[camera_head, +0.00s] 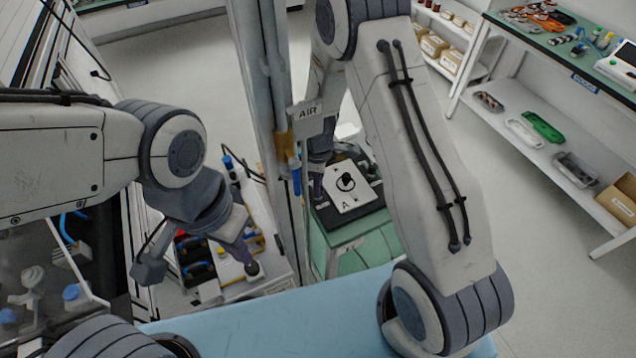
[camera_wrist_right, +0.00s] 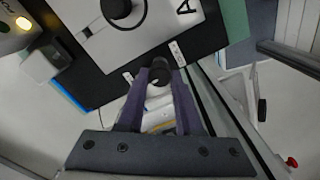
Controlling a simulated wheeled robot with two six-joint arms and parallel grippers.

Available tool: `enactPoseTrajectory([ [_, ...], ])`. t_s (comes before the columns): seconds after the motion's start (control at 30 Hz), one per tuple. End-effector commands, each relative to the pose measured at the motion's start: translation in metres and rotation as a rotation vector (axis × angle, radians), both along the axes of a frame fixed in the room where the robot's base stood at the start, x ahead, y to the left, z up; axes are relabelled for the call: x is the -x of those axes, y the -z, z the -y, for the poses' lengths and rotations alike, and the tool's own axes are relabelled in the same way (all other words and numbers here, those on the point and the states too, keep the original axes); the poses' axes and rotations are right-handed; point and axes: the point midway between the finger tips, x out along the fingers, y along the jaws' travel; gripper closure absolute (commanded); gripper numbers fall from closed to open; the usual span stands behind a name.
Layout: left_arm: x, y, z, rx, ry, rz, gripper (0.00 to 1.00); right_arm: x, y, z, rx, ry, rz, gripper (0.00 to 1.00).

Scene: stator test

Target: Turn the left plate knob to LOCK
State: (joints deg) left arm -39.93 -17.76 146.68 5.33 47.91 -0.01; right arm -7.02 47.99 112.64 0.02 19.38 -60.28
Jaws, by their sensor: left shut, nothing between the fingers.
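The white plate (camera_head: 352,194) marked A lies on a dark base on a green stand, with a round black knob (camera_head: 346,182) on its top. The right wrist view shows this plate (camera_wrist_right: 165,35) and its top knob (camera_wrist_right: 122,8) at the upper edge. A smaller dark knob (camera_wrist_right: 160,72) stands at the base's edge between two small white labels, too blurred to read. My right gripper (camera_wrist_right: 160,84) has its fingertips on either side of that smaller knob, which fills the gap. My left gripper (camera_head: 247,258) is shut and empty over the tool cart, away from the plate.
The cart (camera_head: 270,280) below my left gripper carries tools. A shelf bench (camera_head: 560,150) with trays is at the right. A blue surface (camera_head: 280,325) fills the front.

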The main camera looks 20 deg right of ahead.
Motion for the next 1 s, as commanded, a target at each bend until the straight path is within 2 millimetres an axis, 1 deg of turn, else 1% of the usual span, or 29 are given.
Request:
enactPoseTrajectory([
  [0.23,0.0000,0.0003,0.0000,0.000,0.000,0.000,1.00,-0.0003,-0.0003,-0.0002,0.000,0.016,0.001,1.00],
  [0.47,0.0000,0.0019,0.0000,0.000,0.000,0.000,1.00,-0.0006,-0.0003,-0.0002,-0.001,0.111,0.001,1.00],
  [0.67,0.0000,0.0041,0.0000,0.000,0.000,0.000,1.00,-0.0008,-0.0003,-0.0001,0.000,0.269,0.001,1.00],
  [1.0,0.0000,0.0076,0.0000,0.000,0.000,0.000,1.00,-0.0009,-0.0004,0.0001,0.000,0.592,0.001,1.00],
])
